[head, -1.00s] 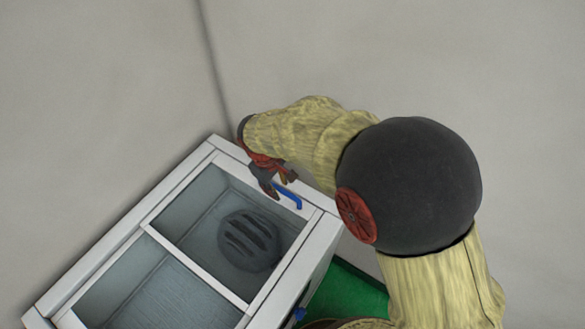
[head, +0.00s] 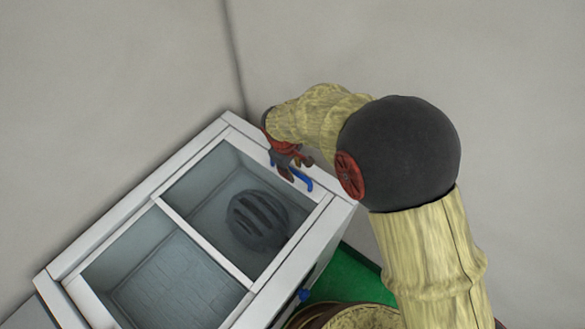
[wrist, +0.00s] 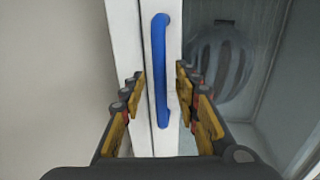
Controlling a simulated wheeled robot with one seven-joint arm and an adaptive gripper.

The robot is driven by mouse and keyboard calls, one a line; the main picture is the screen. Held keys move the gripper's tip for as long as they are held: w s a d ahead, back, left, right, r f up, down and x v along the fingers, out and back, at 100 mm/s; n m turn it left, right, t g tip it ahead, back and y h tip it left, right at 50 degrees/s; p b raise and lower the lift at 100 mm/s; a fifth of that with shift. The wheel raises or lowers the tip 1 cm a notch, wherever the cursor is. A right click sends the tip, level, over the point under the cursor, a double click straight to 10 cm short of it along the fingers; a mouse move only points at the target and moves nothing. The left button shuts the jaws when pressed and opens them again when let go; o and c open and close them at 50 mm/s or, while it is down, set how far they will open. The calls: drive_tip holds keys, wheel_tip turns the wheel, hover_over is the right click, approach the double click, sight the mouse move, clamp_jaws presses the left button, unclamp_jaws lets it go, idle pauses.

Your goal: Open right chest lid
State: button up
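The chest (head: 75,250) is a white-framed box with two clear panes split by a white bar. The right chest lid (head: 270,255) lies flat, with a blue bar handle (head: 303,181) near its far edge; the handle (wrist: 160,75) runs upright in the wrist view. My gripper (head: 286,160) is at the handle, on the far side of the chest. In the wrist view, my gripper (wrist: 160,88) is open, with its fingers apart on either side of the handle and gaps between. Whether a finger touches the frame cannot be told.
A dark, slatted round object (head: 258,220) shows under the right pane. A blue knob (head: 304,295) is on the chest's front side. A green surface (head: 350,272) lies beside the chest. Pale walls stand close behind it, with a corner near its far end.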

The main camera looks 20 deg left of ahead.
drive_tip(key=c, duration=0.4)
drive_tip(key=c, duration=0.3)
clamp_jaws()
